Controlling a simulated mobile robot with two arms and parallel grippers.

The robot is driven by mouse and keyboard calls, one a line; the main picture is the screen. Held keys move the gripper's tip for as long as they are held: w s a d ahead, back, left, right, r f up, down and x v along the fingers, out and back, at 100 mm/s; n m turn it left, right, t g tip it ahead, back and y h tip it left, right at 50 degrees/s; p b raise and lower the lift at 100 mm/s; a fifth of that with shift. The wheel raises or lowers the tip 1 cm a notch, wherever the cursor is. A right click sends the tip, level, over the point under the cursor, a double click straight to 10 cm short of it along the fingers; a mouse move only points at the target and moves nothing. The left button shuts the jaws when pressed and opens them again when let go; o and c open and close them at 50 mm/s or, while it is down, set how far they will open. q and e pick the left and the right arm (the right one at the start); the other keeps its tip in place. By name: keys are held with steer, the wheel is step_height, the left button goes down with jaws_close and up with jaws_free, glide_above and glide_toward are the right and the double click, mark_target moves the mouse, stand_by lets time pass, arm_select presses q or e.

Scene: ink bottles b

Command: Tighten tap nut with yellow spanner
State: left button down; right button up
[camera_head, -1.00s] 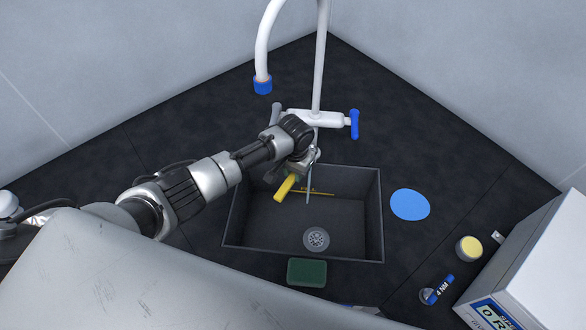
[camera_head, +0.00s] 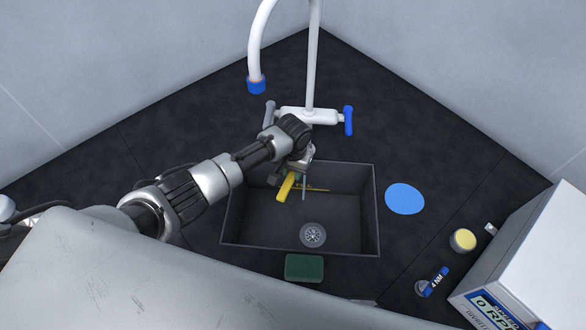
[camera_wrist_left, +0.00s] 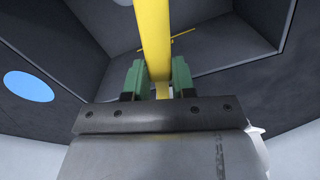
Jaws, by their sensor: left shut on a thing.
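The yellow spanner (camera_head: 286,188) is in my left gripper (camera_head: 296,172), over the back of the sink. In the left wrist view the green-padded fingers (camera_wrist_left: 158,78) are shut on the yellow spanner (camera_wrist_left: 153,35), which runs away from the camera. The white tap (camera_head: 312,116) stands behind the sink, with a blue handle (camera_head: 348,120) on its right and a greyish one (camera_head: 269,114) on its left. My left wrist is in front of the tap's lower part. I cannot make out the nut or the spanner's jaw against it. My right gripper is not in view.
The dark sink (camera_head: 369,205) has a round drain (camera_head: 313,235) and a thin yellow strip (camera_head: 315,190) at its back. A green sponge (camera_head: 304,268) lies in front. A blue disc (camera_head: 404,198), yellow-topped jar (camera_head: 463,241), blue-labelled item (camera_head: 433,281) and white box (camera_head: 525,260) are right.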

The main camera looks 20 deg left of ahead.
arm_select(q)
steer(key=shift+f, duration=0.1)
steer(key=shift+f+b, duration=0.3)
steer(key=shift+f, duration=0.05)
steer(key=shift+f+b, duration=0.3)
steer(key=shift+f, duration=0.1)
steer(key=a+m, duration=0.1)
steer(key=w+a+m, duration=0.1)
steer(key=a+m, duration=0.1)
steer(key=shift+m, duration=0.3)
steer(key=shift+r, duration=0.2)
steer(key=shift+s+r+p, duration=0.1)
steer(key=shift+r+p, duration=0.35)
steer(key=shift+p, duration=0.15)
